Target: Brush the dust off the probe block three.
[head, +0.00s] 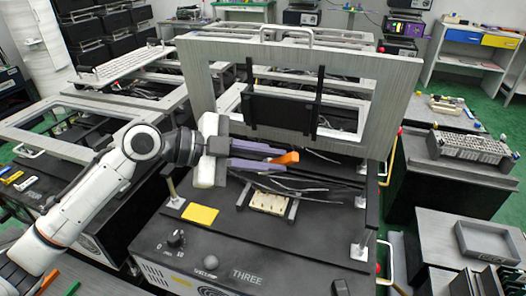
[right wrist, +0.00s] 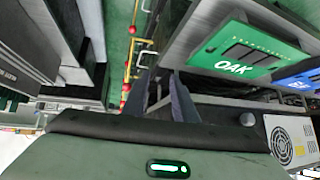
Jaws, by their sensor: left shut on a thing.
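The station marked THREE (head: 247,277) is a dark box with its framed lid (head: 400,95) raised. The probe block (head: 269,202) is a small cream block low in the middle of this station, with dark cables just behind it. My left gripper (head: 262,156) reaches in from the left, above and behind the block in the picture. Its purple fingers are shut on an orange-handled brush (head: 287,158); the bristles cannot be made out. It appears apart from the block. My right gripper (right wrist: 168,100) shows in the right wrist view, fingers slightly apart and nothing visible between them.
A yellow pad (head: 200,214) and a black knob (head: 176,239) are on the station's front left. The raised lid stands close behind my left gripper. A grey tray (head: 487,241) is at the right. A green OAK panel (right wrist: 235,52) shows in the right wrist view.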

